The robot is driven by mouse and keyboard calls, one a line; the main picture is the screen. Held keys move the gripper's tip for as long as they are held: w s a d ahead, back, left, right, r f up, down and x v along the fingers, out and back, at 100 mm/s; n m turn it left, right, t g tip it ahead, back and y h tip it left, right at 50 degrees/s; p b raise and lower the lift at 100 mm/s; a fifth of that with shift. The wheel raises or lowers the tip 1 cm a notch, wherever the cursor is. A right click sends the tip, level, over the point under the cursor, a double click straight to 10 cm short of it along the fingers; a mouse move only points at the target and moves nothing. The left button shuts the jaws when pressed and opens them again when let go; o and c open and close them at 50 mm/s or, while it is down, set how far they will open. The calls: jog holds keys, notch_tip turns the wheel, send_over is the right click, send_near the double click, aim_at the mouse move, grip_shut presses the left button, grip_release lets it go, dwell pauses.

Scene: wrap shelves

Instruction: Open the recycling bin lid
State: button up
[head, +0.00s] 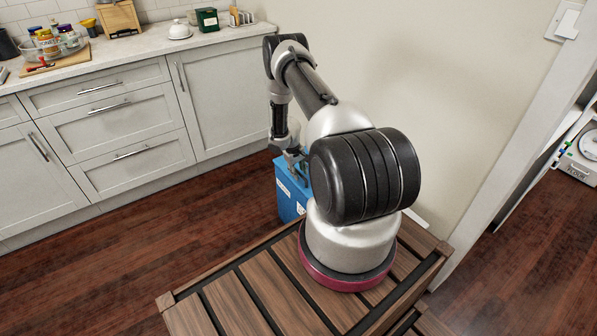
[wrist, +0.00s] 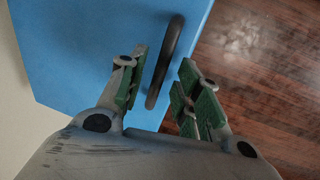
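The blue recycling bin (head: 289,195) stands on the floor by the wall, partly hidden behind my arm in the head view. In the wrist view its blue lid (wrist: 85,45) fills the upper left, with a dark curved handle (wrist: 168,55) near its right edge. My gripper (wrist: 163,72) is open above the lid, with one green-padded finger on each side of the handle in the picture. A gap shows between the handle and the right finger; I cannot tell whether the left finger touches it. In the head view my gripper (head: 292,158) is over the bin's top.
White cabinets (head: 120,125) with a cluttered counter (head: 135,42) stand at the left and back. A beige wall (head: 430,70) is behind the bin. A slatted wooden platform (head: 240,295) lies in front. The wooden floor (head: 150,225) left of the bin is clear.

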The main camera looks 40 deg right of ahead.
grip_shut()
jog(key=shift+r, duration=0.1)
